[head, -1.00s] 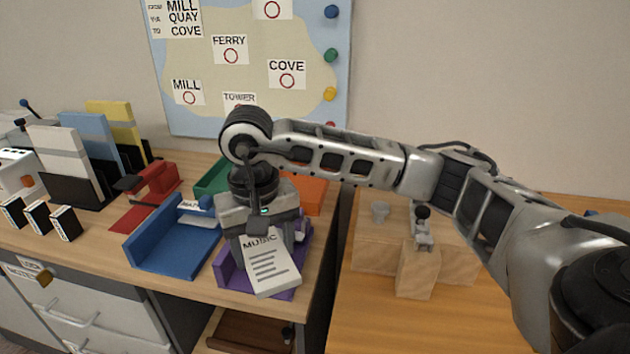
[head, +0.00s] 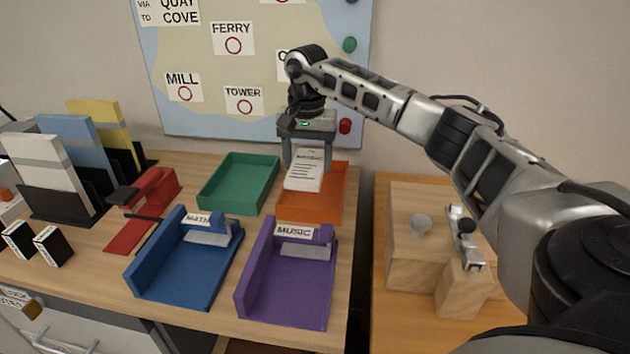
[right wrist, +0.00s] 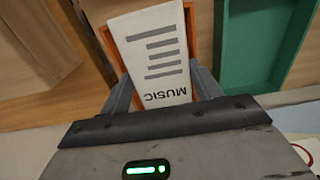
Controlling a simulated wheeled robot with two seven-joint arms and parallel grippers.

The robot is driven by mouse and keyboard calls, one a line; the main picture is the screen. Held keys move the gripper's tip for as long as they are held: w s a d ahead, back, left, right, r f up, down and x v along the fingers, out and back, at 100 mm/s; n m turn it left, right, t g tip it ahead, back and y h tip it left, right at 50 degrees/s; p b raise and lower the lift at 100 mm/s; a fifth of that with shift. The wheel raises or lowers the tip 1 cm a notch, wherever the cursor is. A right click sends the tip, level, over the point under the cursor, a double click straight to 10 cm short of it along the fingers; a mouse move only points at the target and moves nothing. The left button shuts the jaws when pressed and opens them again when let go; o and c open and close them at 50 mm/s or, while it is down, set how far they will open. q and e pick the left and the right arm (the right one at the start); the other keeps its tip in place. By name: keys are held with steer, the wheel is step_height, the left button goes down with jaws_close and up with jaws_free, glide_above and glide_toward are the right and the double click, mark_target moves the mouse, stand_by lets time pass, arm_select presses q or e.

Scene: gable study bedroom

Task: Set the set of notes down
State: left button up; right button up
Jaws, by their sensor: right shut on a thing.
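The set of notes (head: 304,172) is a white sheaf with grey lines and a heading; in the right wrist view the notes (right wrist: 157,55) read MUSIC. My right gripper (head: 305,158) is shut on the notes and holds them over the orange tray (head: 338,193) at the back right of the desk. The orange tray's rim (right wrist: 190,18) shows around the notes in the right wrist view. Whether the notes touch the tray I cannot tell. The purple holder labelled MUSIC (head: 290,290) stands empty in front. My left gripper is not in view.
A green tray (head: 240,183) stands left of the orange one. A blue holder labelled MATH (head: 185,265), a red stapler-like thing (head: 150,195) and upright folders (head: 90,145) stand further left. A wooden block stand (head: 410,255) is on the right.

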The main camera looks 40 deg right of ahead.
steer(key=d+f, duration=0.1)
steer(key=w+d+f, duration=0.1)
steer(key=f, duration=0.1)
steer(key=d+f, duration=0.1)
steer(key=f, duration=0.1)
steer(key=shift+w+d, duration=0.2)
steer(key=shift+w, duration=0.05)
steer(key=shift+d+f, duration=0.15)
steer(key=shift+f, duration=1.5)
steer(key=shift+f, duration=0.1)
steer(key=o, duration=1.1)
steer(key=shift+o, duration=0.2)
